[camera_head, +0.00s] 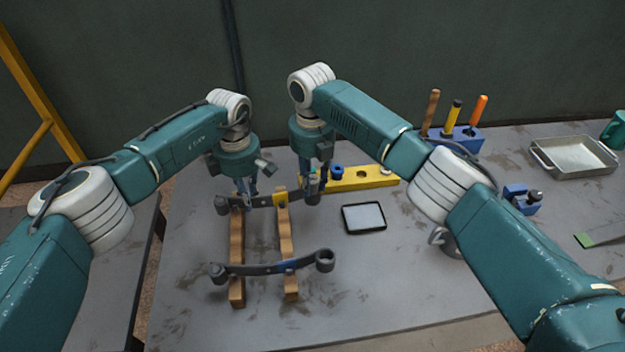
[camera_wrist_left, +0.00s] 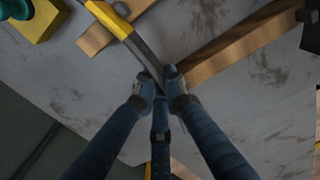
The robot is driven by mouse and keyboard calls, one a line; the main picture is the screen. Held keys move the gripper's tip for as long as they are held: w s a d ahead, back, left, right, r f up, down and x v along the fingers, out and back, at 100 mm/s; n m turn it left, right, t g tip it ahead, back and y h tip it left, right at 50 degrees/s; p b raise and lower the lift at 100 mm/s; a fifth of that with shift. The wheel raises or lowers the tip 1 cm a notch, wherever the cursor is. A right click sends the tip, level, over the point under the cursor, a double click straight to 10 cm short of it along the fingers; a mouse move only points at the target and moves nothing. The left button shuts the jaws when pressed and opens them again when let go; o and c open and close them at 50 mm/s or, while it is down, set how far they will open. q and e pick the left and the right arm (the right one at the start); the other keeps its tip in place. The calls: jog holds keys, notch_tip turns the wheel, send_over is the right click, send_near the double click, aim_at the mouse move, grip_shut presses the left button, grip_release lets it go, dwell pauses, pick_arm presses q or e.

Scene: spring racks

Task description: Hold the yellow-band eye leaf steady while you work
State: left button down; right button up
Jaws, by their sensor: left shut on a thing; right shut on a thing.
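The yellow-band eye leaf (camera_head: 262,201) is a dark grey bar with an eye at each end and a yellow band (camera_wrist_left: 120,24) right of its middle. It lies across two wooden rails (camera_head: 237,262) at their far end. My left gripper (camera_head: 243,192) is shut on the bar near its left eye; in the left wrist view the fingertips (camera_wrist_left: 160,82) close on the dark bar. My right gripper (camera_head: 313,178) is shut beside the right eye, on something small with green and red that I cannot make out clearly. The gripper partly hides that eye.
A blue-band leaf (camera_head: 262,269) lies across the rails nearer me. A yellow bar with holes (camera_head: 362,179) stands behind right. A dark tablet (camera_head: 364,218), a blue tool holder (camera_head: 462,138), a metal tray (camera_head: 574,158) and a blue clamp (camera_head: 520,200) are on the right.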

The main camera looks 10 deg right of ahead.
aim_at(312, 179)
jog(key=o, duration=1)
jog(key=shift+o, duration=0.4)
jog(key=o, duration=0.4)
jog(key=shift+c, duration=0.2)
jog(key=shift+r, duration=0.1)
jog(key=shift+r, duration=3.4)
